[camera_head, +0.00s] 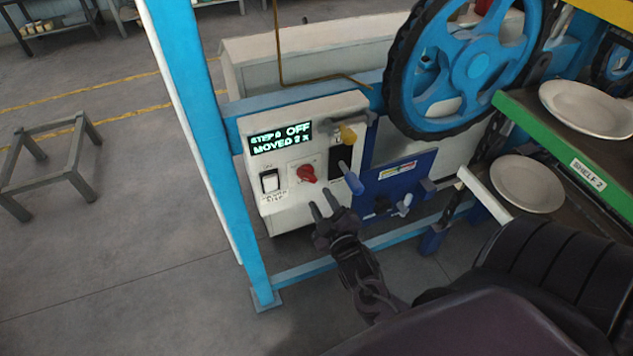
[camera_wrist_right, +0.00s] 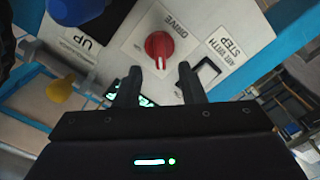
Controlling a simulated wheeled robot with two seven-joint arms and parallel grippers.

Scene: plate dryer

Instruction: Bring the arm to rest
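My right gripper (camera_head: 321,205) is in front of the white control panel (camera_head: 284,215), low and to the right of the red drive knob (camera_head: 306,173). In the right wrist view its two fingers (camera_wrist_right: 157,80) are apart with nothing held between them. The red knob (camera_wrist_right: 159,47) shows just beyond the fingertips, and a gap seems to separate them. My left gripper is not in view.
The panel has a lit display (camera_head: 281,138) reading "OFF", a white rocker switch (camera_head: 270,181), and levers with yellow (camera_head: 348,135) and blue (camera_head: 354,184) knobs. A blue wheel (camera_head: 478,66) and plate shelves (camera_head: 560,155) stand right. Left floor is open around a stool (camera_head: 48,160).

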